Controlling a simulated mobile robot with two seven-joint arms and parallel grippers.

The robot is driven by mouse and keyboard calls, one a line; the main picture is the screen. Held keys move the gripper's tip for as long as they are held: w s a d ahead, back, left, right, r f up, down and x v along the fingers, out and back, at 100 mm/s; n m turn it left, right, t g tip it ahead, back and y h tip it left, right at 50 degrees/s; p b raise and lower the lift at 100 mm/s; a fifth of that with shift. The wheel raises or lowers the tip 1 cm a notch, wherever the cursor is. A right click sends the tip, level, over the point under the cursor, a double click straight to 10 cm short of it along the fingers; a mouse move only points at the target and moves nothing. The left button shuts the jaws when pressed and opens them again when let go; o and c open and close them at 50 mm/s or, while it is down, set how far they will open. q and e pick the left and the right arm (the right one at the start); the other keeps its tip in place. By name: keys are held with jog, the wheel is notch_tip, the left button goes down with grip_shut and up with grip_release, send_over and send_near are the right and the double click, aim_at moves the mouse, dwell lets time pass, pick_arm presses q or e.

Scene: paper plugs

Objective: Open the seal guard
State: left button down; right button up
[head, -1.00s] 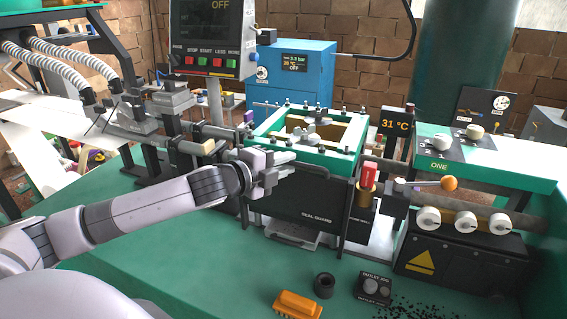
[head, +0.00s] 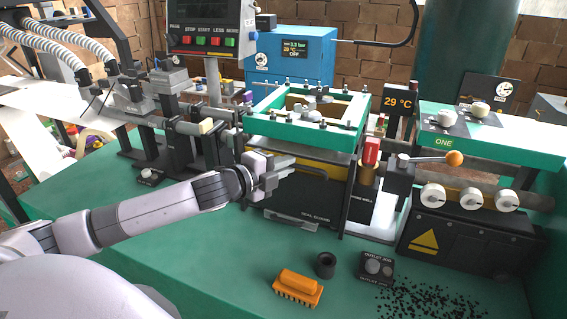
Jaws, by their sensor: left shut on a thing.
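The seal guard (head: 312,200) is a dark labelled panel on the front of the green-framed press in the middle of the head view. A yellow strip (head: 325,171) shows along the upper part of the press front, above the dark panel. My left gripper (head: 279,175) reaches in from the left and is shut at the guard's upper left side. The exact place it grips is hidden behind its own fingers. A pale metal piece (head: 292,222) shows at the guard's lower edge. My right gripper is not in view.
An orange brush (head: 298,288), a black ring (head: 325,265) and a small dark outlet block (head: 376,268) lie on the green bench (head: 215,275). Black granules (head: 430,300) are scattered at right. A lever with an orange knob (head: 454,158) stands right of the press.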

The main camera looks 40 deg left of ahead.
pick_arm(q)
jog(key=shift+s+f, duration=0.1)
jog(key=shift+f, duration=0.25)
jog(key=c, duration=1.5)
grip_release()
jog(key=shift+o, duration=0.2)
jog(key=shift+s, duration=0.15)
jog(key=b+v, duration=0.1)
jog(key=v, duration=0.6)
jog(key=shift+r, duration=0.2)
